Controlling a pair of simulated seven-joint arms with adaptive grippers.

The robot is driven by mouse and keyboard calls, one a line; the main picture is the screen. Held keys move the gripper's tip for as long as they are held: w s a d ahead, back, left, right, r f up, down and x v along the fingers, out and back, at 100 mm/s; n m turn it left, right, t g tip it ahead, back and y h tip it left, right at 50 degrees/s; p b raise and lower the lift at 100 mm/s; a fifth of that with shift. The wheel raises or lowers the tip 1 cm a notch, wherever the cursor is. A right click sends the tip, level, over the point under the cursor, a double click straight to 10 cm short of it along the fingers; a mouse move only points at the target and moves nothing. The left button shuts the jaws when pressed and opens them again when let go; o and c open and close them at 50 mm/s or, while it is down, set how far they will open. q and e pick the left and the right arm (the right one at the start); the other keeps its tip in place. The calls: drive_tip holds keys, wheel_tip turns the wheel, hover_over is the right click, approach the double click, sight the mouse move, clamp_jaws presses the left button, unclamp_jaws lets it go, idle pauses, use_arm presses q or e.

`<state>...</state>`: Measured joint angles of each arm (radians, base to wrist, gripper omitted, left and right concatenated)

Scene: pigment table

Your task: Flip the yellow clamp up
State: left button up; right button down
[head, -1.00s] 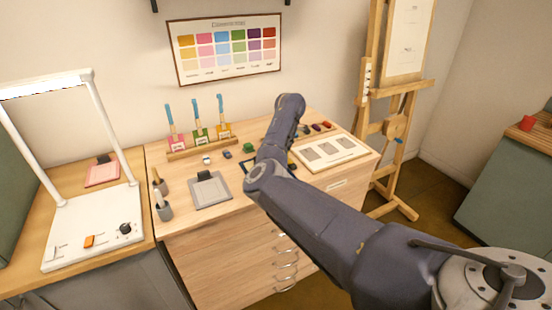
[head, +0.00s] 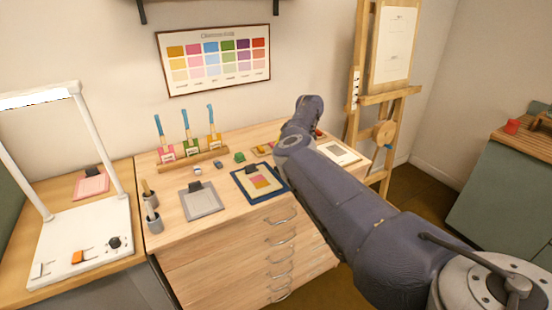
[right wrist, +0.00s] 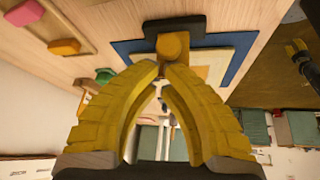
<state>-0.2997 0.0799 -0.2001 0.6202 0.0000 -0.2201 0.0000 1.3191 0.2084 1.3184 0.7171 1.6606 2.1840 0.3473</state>
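The yellow clamp (right wrist: 173,46) appears in the right wrist view as a rounded yellow piece beside a dark clip part. It sits at the edge of a blue board (right wrist: 128,46) with pale and yellow sheets. In the head view the blue board (head: 283,190) lies on the wooden desk with a dark clip at its top; yellow on that clip is too small to tell. My right gripper (right wrist: 163,68) has yellow fingers with tips close together, just short of the clamp in the picture. Touching cannot be told. My left gripper is out of view.
A grey clipboard (head: 203,203) lies left of the blue board. A brush rack (head: 193,160), a green piece (head: 239,157) and two grey cups stand around it. A pale tray (head: 337,153) lies at right. A white light stand (head: 85,240) fills the left.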

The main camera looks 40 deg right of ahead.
drive_tip(key=shift+d, duration=0.6)
idle(0.4)
